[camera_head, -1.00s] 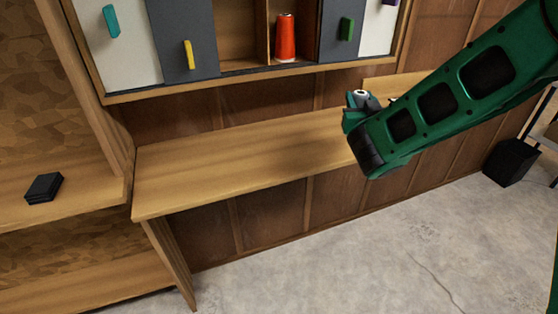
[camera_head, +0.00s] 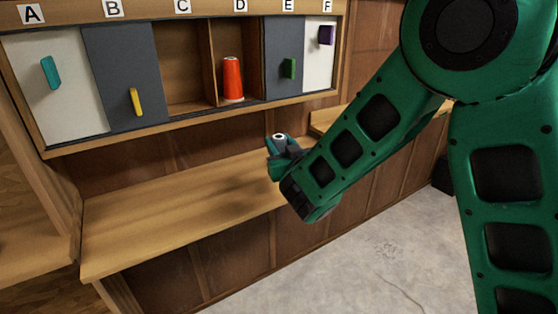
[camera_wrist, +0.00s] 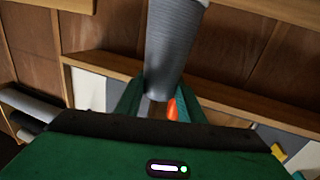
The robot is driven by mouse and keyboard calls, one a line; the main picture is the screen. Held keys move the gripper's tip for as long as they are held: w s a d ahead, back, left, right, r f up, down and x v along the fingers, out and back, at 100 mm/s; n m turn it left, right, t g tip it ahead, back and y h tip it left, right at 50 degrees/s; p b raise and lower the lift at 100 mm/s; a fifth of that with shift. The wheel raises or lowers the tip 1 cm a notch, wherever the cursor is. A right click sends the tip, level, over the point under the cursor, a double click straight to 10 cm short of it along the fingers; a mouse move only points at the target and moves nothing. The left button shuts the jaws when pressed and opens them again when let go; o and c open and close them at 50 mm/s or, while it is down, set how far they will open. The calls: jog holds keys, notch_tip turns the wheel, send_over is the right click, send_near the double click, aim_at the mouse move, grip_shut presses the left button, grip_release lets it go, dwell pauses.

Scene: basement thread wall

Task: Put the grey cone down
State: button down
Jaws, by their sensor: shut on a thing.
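The grey cone (camera_wrist: 172,45) is held between the green fingers of my gripper (camera_wrist: 155,103) in the wrist view. In the head view only its pale top (camera_head: 279,138) and a little grey show above my gripper (camera_head: 283,150), and my forearm hides the rest. My gripper is shut on the cone. It appears over the right part of the wooden bench (camera_head: 165,210), below compartments D and E. The gap between cone and bench cannot be told.
A wall cabinet labelled A to F hangs above the bench. Compartment C (camera_head: 182,70) is open and empty. Compartment D holds an orange cone (camera_head: 232,80). Doors with handles cover A, B, E and F. The bench's left and middle are clear.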

jog(key=w+f, duration=0.1)
jog(key=w+d+f, duration=0.1)
jog(key=w, duration=0.1)
jog(key=shift+w+d+f, duration=0.1)
jog(key=shift+w+d, duration=0.05)
jog(key=shift+d, duration=0.05)
jog(key=shift+f, duration=1.9)
jog(key=shift+f, duration=0.1)
jog(key=c, duration=1.2)
grip_release()
